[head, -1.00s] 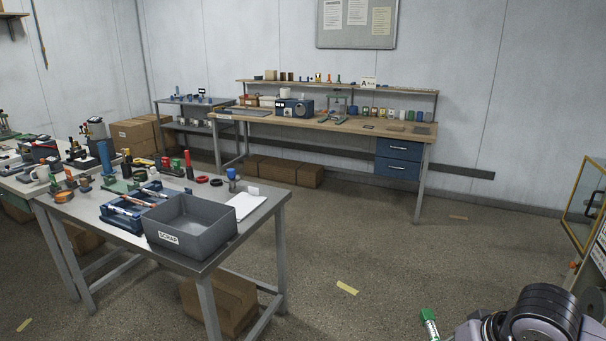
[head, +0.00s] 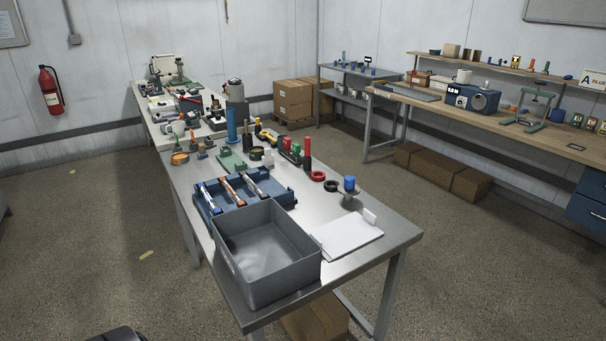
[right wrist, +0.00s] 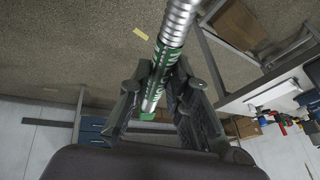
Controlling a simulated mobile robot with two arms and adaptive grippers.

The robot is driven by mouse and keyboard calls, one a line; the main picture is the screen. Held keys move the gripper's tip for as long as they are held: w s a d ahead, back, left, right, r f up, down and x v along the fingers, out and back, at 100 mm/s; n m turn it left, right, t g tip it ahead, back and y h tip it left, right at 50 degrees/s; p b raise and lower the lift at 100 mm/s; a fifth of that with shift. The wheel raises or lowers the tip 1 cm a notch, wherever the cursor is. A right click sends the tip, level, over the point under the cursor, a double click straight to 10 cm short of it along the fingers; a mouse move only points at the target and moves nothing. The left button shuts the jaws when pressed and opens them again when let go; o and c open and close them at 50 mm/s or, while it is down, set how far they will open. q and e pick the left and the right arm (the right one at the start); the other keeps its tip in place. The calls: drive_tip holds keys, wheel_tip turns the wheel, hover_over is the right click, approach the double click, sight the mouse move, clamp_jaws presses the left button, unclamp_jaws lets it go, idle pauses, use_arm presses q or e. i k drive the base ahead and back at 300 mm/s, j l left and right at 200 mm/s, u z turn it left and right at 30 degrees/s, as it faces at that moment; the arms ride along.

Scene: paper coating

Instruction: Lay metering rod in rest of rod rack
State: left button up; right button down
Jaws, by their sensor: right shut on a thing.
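The metering rod (right wrist: 176,30) has a ribbed silver shaft and a green label with white lettering. My right gripper (right wrist: 164,82) is shut on its green part in the right wrist view. The rod's far end runs out of the top of that view. The blue rod rack (head: 205,207) stands on the near steel table in the head view. Several rods lie side by side in it, with blue, orange and dark labels (head: 231,188). The held rod and my right gripper are not in the head view, well apart from the rack. My left gripper is not in view.
A grey scrap bin (head: 262,275) stands right in front of the rack. White paper (head: 347,233) lies to its right. Bottles, rings and small tools crowd the table behind. A cardboard box (head: 315,320) is under the steel table (head: 385,240). The floor left of it is open.

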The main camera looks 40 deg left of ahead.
sight(273, 182)
drive_tip(key=i+l+u, duration=0.1)
drive_tip(key=i+u, duration=0.25)
drive_tip(key=i+l+u, duration=0.35)
drive_tip(key=i, duration=0.15)
drive_tip(key=i+u, duration=0.15)
drive_tip(key=u, duration=0.35)
drive_tip(key=i+l+u, duration=0.15)
drive_tip(key=u, duration=0.3)
drive_tip(key=i+l+u, duration=0.15)
drive_tip(key=u, duration=0.35)
drive_tip(key=i+l+u, duration=0.1)
drive_tip(key=l+u, duration=0.15)
drive_tip(key=u, duration=0.25)
drive_tip(key=i+l+u, duration=0.15)
drive_tip(key=u, duration=0.25)
drive_tip(key=i+l+u, duration=0.1)
drive_tip(key=l+u, duration=0.3)
drive_tip(key=i+l+u, duration=0.1)
drive_tip(key=u, duration=0.3)
drive_tip(key=l, duration=0.1)
